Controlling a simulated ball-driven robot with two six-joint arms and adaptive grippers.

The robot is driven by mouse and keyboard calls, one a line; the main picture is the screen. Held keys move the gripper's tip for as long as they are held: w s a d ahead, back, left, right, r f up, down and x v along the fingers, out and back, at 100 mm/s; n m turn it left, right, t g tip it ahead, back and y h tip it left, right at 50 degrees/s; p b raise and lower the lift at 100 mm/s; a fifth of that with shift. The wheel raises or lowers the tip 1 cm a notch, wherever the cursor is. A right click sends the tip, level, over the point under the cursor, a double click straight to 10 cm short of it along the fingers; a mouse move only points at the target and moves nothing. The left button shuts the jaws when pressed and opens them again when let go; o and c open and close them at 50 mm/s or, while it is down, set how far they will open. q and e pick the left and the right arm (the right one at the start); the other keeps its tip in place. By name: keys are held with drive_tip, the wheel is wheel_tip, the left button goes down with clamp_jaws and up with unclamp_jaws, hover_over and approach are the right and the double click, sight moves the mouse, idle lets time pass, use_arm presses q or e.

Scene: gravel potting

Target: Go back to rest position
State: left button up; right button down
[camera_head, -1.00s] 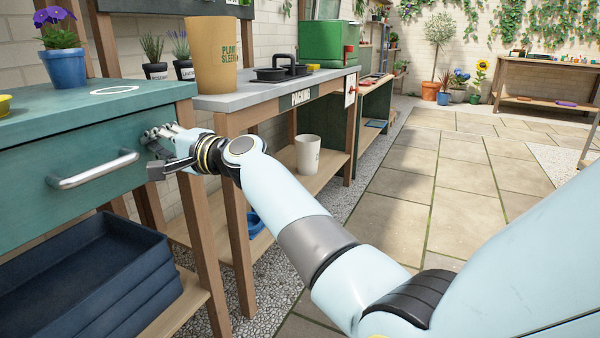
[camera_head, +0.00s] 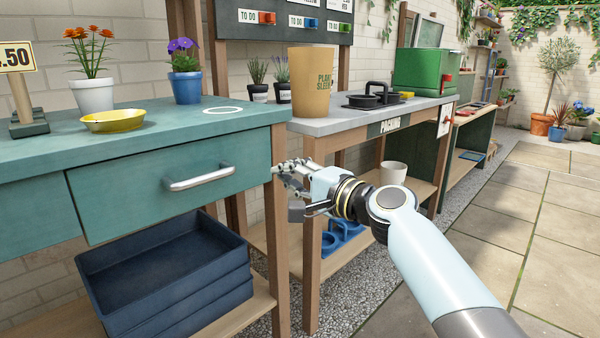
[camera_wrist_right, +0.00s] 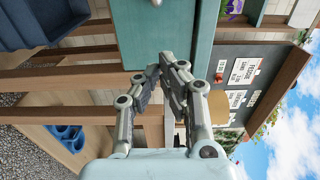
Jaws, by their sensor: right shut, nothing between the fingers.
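My right gripper (camera_head: 288,190) is at the right end of the teal potting table (camera_head: 230,120), in front of the gap before the packing bench. It also shows in the right wrist view (camera_wrist_right: 163,68), with its fingertips together and nothing between them. The closed drawer (camera_head: 170,185) with its metal handle lies just left of the gripper. I cannot tell whether the fingers touch the table's wooden leg. My left gripper is not in view.
The grey-topped packing bench (camera_head: 370,120) holds a tan paper sleeve (camera_head: 310,82) and a green box (camera_head: 425,69). Potted flowers and a yellow dish (camera_head: 113,120) stand on the teal table. Dark blue trays (camera_head: 165,270) are stacked below. Paving (camera_head: 490,250) at right is clear.

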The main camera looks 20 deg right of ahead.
drive_tip(key=s+d+f+n+g+h+p, duration=0.1)
drive_tip(key=s+d+f+g+h+p, duration=0.3)
drive_tip(key=s+f, duration=1.1)
drive_tip(key=s+d+f+n+g+h+p, duration=0.15)
drive_tip(key=s+d+f+g+p, duration=0.3)
drive_tip(key=s+f, duration=1.1)
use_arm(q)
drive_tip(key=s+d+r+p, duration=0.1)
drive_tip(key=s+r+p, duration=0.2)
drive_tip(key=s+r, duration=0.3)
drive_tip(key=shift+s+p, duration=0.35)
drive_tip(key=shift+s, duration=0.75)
use_arm(e)
drive_tip(key=s+d+f+n+g+h, duration=0.1)
drive_tip(key=s+d+f+n+g, duration=0.1)
drive_tip(key=s, duration=0.9)
drive_tip(key=s+d+f+n+g+h, duration=0.2)
drive_tip(key=s+d+f+n, duration=0.2)
drive_tip(key=s+f, duration=0.3)
drive_tip(key=s+d+f+n+g+h, duration=0.1)
drive_tip(key=s+d+f+n+g, duration=0.1)
drive_tip(key=s, duration=1.4)
wheel_tip(320, 180, down, 2)
drive_tip(key=shift+s+d+f+n+g, duration=0.2)
drive_tip(key=shift+d+n+g, duration=0.25)
drive_tip(key=shift+n, duration=0.5)
